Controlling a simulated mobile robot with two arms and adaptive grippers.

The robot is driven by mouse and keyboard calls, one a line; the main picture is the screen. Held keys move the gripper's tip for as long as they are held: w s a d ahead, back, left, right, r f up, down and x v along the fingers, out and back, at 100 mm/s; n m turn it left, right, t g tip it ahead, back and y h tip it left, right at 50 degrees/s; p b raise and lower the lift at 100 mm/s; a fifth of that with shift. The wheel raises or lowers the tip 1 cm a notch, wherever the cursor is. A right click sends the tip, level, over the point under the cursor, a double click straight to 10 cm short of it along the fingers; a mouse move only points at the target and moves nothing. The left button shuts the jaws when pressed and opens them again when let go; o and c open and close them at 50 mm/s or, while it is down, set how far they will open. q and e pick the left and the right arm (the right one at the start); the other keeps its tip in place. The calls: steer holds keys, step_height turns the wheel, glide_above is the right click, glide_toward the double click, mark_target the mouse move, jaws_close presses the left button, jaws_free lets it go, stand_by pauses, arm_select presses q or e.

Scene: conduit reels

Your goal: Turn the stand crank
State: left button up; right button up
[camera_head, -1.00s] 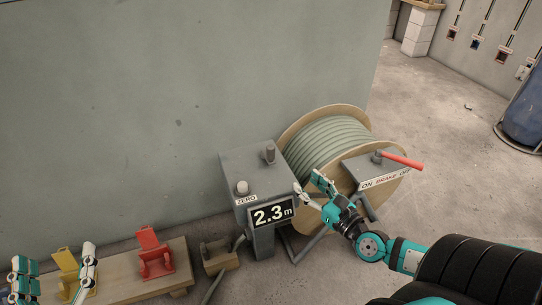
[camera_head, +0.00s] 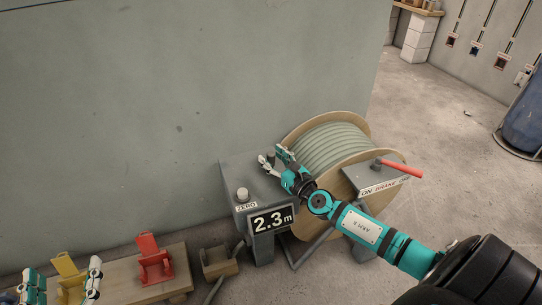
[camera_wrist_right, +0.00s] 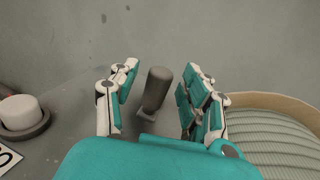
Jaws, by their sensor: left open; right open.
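The stand crank's upright dark grey handle (camera_wrist_right: 157,88) stands on the grey meter box (camera_head: 233,177) beside the reel. My right gripper (camera_head: 271,155) is open over the box. In the right wrist view its fingers (camera_wrist_right: 160,72) are on either side of the handle, with a gap on both sides; they do not grip it. In the head view the gripper mostly hides the handle. The cable reel (camera_head: 290,138) has wooden flanges and pale green cable. The display (camera_head: 270,219) reads 2.3 m. My left gripper (camera_head: 62,286) is open at the lower left, partly cut off.
A white ZERO button (camera_head: 243,194) is on the box, left of the handle. A red brake lever (camera_head: 401,168) points right on the bracket beside the reel. Red (camera_head: 152,258) and yellow (camera_head: 68,275) clamps sit on a wooden bench (camera_head: 122,283). A wall rises behind; floor is free at right.

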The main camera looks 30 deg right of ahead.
steer(key=shift+w, duration=0.55)
jaws_close()
